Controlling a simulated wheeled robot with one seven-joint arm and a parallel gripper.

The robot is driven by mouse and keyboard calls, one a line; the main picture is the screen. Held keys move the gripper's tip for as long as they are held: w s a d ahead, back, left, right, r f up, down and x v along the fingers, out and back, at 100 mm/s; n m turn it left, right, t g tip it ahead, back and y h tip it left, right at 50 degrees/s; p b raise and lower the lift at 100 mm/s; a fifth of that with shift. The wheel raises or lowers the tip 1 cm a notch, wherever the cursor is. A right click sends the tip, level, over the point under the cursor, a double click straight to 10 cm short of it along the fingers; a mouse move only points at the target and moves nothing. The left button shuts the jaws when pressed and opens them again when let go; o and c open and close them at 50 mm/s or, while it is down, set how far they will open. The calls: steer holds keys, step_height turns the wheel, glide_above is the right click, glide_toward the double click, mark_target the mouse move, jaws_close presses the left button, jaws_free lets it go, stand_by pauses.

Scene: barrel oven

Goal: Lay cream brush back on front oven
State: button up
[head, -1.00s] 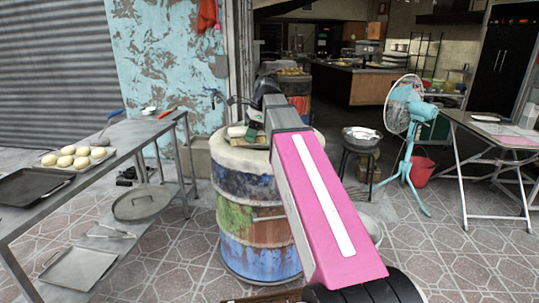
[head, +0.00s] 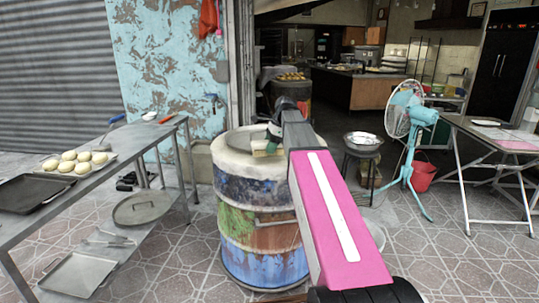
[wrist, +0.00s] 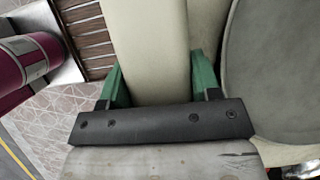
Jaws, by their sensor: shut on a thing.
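The cream brush (wrist: 152,45) is a pale, block-like thing between the green fingers of my gripper (wrist: 158,82) in the wrist view. My gripper is shut on it. In the head view my gripper (head: 273,138) is over the top of the front oven (head: 262,225), a painted barrel with a cream top, and partly hides the brush (head: 262,149). A round grey lid (wrist: 280,70) on the oven top is right of the fingers in the wrist view. I cannot tell whether the brush touches the oven top.
A steel table (head: 100,170) with buns (head: 83,160) and a dark tray (head: 30,192) stands at the left. A teal fan (head: 408,125), a stool with a bowl (head: 362,138) and a folding table (head: 470,125) are at the right. Tiled floor is open in front.

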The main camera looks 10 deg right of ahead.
steer(key=shift+f, duration=1.75)
steer(key=shift+f, duration=0.15)
steer(key=o, duration=1)
steer(key=v, duration=1.2)
